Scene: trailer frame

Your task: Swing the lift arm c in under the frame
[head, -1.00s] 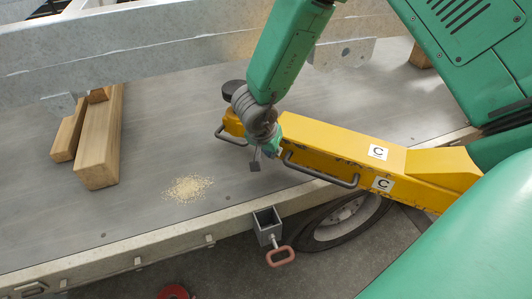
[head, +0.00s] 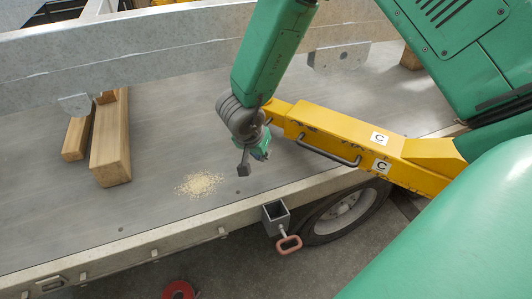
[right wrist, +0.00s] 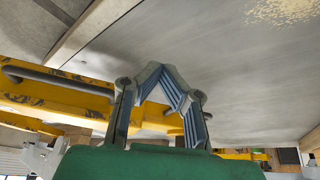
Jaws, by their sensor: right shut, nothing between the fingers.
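The lift arm c (head: 345,135) is a yellow beam with two white C labels and a dark bar handle along its near side. It runs from the right over the trailer deck edge. Its far left end is hidden behind my right wrist. In the right wrist view the yellow arm (right wrist: 60,100) and a bar handle show at left. My right gripper (head: 246,166) is just left of the arm in the head view, over the deck. Its fingertips meet in the right wrist view (right wrist: 160,70), with nothing held. The galvanised frame (head: 140,48) crosses the back. My left gripper is not in view.
Wooden blocks (head: 111,155) lie on the deck (head: 165,120) at left. A pale granular pile (head: 199,184) lies in front of my gripper. A square bracket with a red-handled pin (head: 277,215) hangs at the deck edge, beside a wheel (head: 345,213).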

